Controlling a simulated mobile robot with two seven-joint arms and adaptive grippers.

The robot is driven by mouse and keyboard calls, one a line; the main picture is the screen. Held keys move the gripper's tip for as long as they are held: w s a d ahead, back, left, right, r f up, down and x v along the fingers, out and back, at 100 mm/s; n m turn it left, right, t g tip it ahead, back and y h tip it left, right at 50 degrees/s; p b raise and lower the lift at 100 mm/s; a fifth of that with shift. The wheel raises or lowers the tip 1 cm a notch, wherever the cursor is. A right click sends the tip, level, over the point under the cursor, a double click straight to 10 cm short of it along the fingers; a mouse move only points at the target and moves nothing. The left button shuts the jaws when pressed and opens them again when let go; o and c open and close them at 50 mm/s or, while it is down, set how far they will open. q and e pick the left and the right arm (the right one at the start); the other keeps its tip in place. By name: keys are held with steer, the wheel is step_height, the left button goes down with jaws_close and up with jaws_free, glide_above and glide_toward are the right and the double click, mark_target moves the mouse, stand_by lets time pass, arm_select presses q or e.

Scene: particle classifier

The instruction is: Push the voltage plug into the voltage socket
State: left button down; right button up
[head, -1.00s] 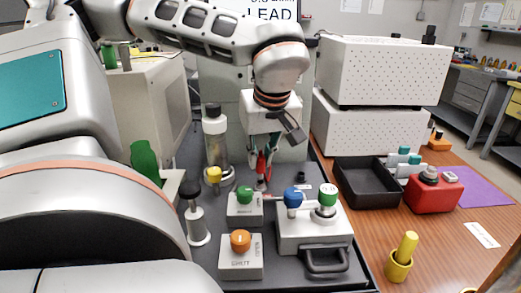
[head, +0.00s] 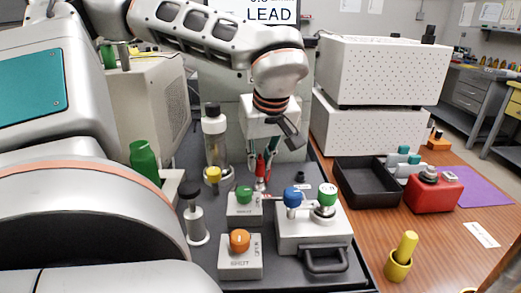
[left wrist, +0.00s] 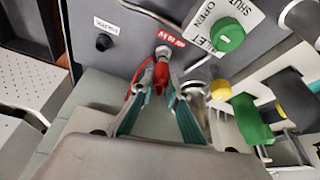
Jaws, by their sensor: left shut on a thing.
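The voltage plug (left wrist: 160,78) is red, with a thin red lead curving off to its left in the left wrist view. It also shows in the head view (head: 262,168). My left gripper (left wrist: 160,92) is shut on it, with a teal-padded finger on each side; in the head view the gripper (head: 263,160) points down. The voltage socket (left wrist: 163,52) is a metallic ring on the dark panel beside a red HV label. The plug's tip is in line with the socket and at its mouth; I cannot tell how deep it sits. My right gripper is not in view.
A green-knobbed valve block (head: 243,210) stands just in front of the plug. A larger block (head: 313,235) with blue and green knobs is to its right. A glass cylinder (head: 216,145) stands to the left. A black tray (head: 365,185) lies farther right.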

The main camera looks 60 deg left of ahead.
arm_select(q)
steer(key=shift+f, duration=1.05)
steer(key=c, duration=1.9)
jaws_free()
steer(key=shift+f, duration=0.1)
steer(key=v, duration=1.2)
steer(key=shift+d, duration=0.1)
